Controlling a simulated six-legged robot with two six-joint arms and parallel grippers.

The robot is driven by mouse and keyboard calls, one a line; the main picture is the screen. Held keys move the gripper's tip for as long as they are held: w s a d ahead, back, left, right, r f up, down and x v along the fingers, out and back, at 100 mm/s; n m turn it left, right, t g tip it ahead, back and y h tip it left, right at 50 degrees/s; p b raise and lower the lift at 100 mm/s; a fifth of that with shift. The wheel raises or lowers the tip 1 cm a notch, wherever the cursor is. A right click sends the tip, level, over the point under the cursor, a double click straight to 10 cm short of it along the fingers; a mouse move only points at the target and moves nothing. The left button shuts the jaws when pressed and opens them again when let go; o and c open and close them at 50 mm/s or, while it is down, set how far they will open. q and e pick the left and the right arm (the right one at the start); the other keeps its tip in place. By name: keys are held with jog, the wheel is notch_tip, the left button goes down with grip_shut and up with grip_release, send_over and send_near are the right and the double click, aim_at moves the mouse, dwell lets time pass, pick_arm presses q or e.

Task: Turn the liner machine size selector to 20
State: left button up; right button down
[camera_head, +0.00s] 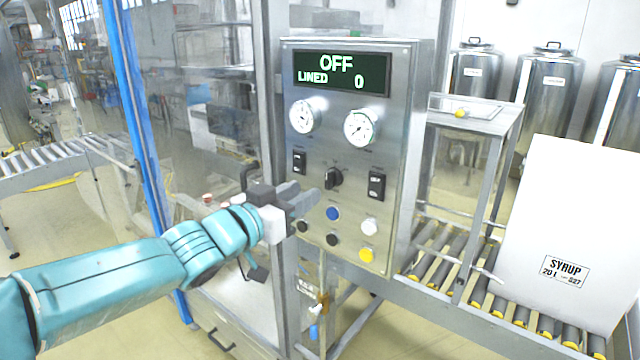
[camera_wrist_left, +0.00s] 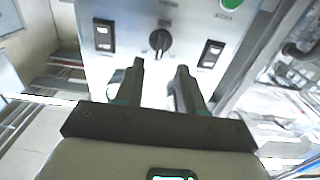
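The size selector is a black rotary knob (camera_head: 334,178) in the middle of the grey liner machine panel (camera_head: 400,150), between two black rocker switches. In the left wrist view the knob (camera_wrist_left: 160,40) is just beyond the fingertips, roughly in line with the gap between them. Its size markings are too small to read. My left gripper (camera_head: 308,196) is in front of the panel, a little left of and below the knob in the head view. In the left wrist view its two fingers (camera_wrist_left: 161,70) are apart with nothing between them. My right gripper is not in view.
The display (camera_head: 342,73) reads OFF and LINED 0. Two gauges sit below it. Blue, white, black and yellow buttons lie beneath the knob, close to my left gripper. A white box (camera_head: 570,230) labelled SYRUP 20 L stands on the roller conveyor (camera_head: 490,305) at the right.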

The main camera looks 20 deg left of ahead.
aim_at(327, 180)
pick_arm(q)
jog(key=x, duration=0.6)
jog(key=shift+w+d+p, duration=0.15)
jog(key=shift+w+p, duration=0.15)
jog(key=shift+w, duration=0.05)
grip_shut()
